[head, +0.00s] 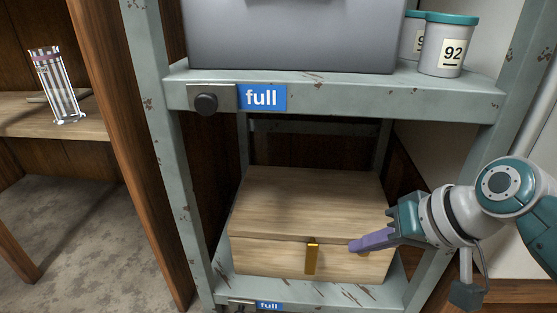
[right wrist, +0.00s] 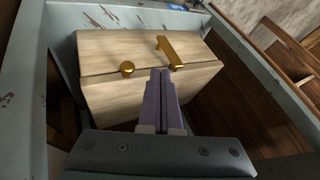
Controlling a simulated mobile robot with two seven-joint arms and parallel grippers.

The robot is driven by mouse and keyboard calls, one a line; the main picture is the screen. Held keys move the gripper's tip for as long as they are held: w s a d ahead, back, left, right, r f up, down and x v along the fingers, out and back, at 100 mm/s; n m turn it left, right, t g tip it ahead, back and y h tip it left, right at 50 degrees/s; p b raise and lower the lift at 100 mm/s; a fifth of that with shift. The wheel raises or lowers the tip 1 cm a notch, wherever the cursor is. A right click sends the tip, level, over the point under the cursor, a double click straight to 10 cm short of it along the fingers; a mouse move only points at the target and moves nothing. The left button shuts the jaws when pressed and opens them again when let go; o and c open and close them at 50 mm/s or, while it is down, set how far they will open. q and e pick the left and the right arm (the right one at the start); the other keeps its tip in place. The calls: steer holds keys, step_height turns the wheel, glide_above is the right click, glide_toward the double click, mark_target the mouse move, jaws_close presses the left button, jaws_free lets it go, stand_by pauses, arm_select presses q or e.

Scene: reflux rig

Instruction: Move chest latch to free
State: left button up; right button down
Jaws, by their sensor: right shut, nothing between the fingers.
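The wooden chest (head: 315,215) sits on the lower shelf with its lid closed. Its brass latch (head: 311,259) is a narrow bar hanging down the front face from near the lid seam. The latch also shows in the right wrist view (right wrist: 169,52), just beyond the fingertips, with a round brass knob (right wrist: 127,69) to its left. My right gripper (head: 355,245) is shut and empty, its purple fingers pointing at the chest front, to the right of the latch in the head view. Whether the fingertips touch the chest or latch I cannot tell. My left gripper is not in view.
The grey-green rack's posts and shelf edge (head: 345,97) frame the chest. Above stand a grey box (head: 290,35) and white jars (head: 445,45) with teal lids. A dark knob (head: 206,103) sits beside a "full" label (head: 262,96). A wooden shelf is at left.

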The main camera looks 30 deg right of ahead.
mark_target(311, 256)
arm_select(q)
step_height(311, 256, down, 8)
steer(key=b, duration=0.6)
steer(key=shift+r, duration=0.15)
arm_select(e)
steer(key=x, duration=0.8)
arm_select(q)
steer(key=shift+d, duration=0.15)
